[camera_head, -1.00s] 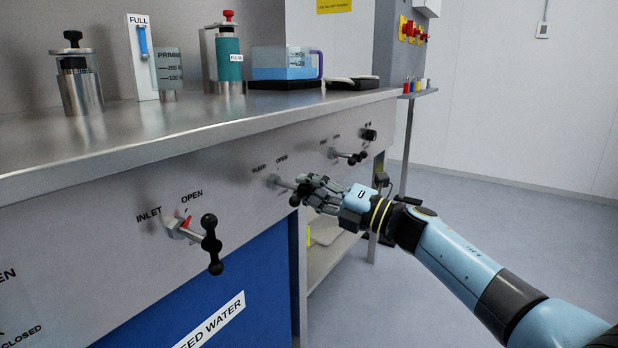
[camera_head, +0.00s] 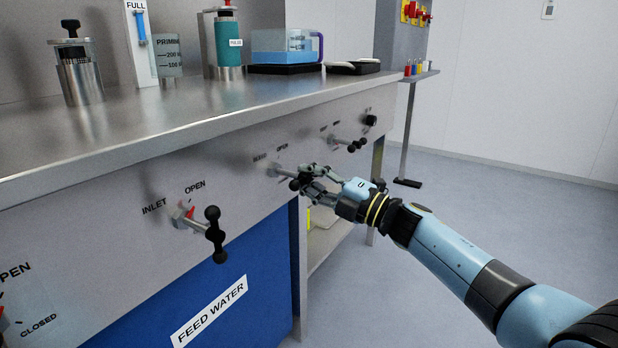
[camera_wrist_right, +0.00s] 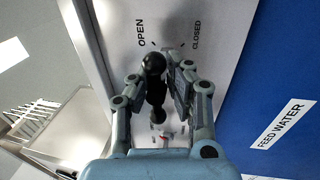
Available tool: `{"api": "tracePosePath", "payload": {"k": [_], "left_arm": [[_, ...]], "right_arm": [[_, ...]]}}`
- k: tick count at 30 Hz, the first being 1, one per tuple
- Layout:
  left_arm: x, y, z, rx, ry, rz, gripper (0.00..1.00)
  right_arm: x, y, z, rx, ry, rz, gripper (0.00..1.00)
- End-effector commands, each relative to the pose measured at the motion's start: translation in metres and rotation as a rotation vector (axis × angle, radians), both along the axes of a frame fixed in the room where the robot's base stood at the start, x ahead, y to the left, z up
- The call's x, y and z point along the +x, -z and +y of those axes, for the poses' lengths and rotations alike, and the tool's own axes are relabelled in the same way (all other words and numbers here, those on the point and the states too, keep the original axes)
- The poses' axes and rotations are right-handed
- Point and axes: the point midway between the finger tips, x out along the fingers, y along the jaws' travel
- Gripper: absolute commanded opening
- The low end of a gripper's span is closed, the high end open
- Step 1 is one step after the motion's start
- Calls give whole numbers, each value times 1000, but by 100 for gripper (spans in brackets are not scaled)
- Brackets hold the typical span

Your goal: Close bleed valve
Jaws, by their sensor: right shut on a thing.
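The bleed valve (camera_head: 281,172) sticks out of the grey front panel under the counter, below its BLEED and OPEN labels. My right gripper (camera_head: 306,178) is at this valve, with its fingers around the black ball-ended handle. In the right wrist view the handle (camera_wrist_right: 155,88) lies between the two fingers of the gripper (camera_wrist_right: 160,88). The right finger is against it or very close. OPEN and CLOSED marks show on the panel beyond. The fingers partly hide the handle in the head view. My left gripper is not in view.
The inlet valve (camera_head: 208,230) sticks out of the panel to the left, and another valve handle (camera_head: 350,144) sits to the right. A black knob (camera_head: 370,120) is beyond. The steel counter (camera_head: 210,118) overhangs the panel. Open floor lies right of the bench.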

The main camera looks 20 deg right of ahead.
Motion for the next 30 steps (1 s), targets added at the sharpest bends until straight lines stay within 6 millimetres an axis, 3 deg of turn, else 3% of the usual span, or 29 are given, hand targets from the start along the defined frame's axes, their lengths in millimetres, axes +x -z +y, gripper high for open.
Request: {"api": "tracePosePath", "payload": {"k": [1,3,4,9,20,30], "left_arm": [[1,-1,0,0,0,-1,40],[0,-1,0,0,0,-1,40],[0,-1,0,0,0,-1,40],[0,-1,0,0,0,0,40],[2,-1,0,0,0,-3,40],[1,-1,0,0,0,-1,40]], "right_arm": [[3,-11,0,8,0,-17,0],[3,-11,0,7,1,-17,0],[3,-11,0,7,1,-17,15],[3,-10,-1,5,1,-15,36],[-6,-2,-7,1,2,-6,36],[-61,12,-50,0,2,-5,36]]}}
